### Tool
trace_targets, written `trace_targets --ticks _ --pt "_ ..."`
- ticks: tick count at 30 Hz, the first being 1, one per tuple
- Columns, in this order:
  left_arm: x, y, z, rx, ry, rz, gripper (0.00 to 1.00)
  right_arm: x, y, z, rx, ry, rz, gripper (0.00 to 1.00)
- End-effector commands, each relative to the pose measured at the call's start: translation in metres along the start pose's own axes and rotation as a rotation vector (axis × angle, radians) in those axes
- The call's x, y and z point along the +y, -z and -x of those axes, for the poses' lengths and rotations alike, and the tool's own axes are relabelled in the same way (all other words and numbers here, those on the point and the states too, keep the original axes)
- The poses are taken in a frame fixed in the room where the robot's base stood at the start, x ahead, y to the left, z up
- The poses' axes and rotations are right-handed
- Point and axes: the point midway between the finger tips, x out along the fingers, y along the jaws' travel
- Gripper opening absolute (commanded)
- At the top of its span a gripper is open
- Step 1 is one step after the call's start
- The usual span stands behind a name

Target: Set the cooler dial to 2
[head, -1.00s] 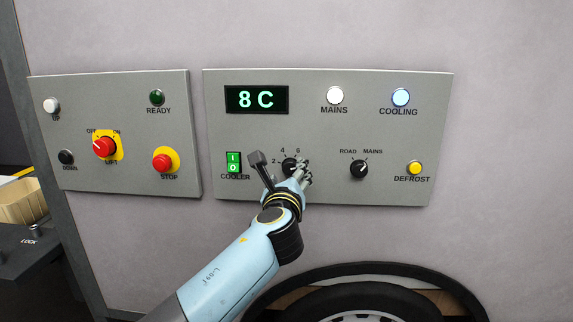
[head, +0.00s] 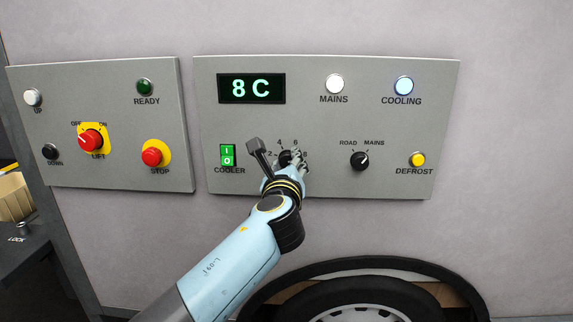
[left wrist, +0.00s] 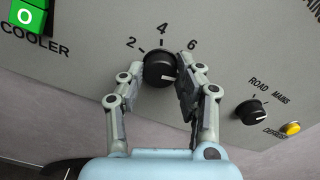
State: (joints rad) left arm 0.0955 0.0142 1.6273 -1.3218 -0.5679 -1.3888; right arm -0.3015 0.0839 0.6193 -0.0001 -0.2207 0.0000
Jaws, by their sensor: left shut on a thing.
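The black round cooler dial (head: 285,157) is on the right grey panel, beside the green COOLER switch. In the left wrist view the dial (left wrist: 159,68) has the numbers 2, 4 and 6 showing around its top. The 8 shows in the head view. I cannot clearly read where the dial points. My left gripper (head: 294,163) is shut on the dial, one finger on each side of it; the left wrist view also shows this gripper (left wrist: 160,76). The display (head: 251,88) reads 8 C. My right gripper is not in view.
The green COOLER switch (head: 228,156) is left of the dial, and the ROAD/MAINS knob (head: 359,161) is to its right. A yellow DEFROST button (head: 417,159) is farther right. The left panel (head: 120,120) has a red lift knob and a red STOP button. A wheel is below.

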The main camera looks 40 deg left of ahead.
Motion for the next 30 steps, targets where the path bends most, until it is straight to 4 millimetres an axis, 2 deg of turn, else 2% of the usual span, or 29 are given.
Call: trace_targets --ticks 8,14,30 --pt "0.000 0.000 0.000 0.000 0.000 0.024 0.02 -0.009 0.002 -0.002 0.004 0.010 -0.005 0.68" --pt "0.001 0.002 0.000 0.000 0.000 0.112 0.02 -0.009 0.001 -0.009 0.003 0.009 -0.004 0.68" --pt "0.003 0.003 0.000 0.000 0.000 0.593 0.02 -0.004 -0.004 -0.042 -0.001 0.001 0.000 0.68"
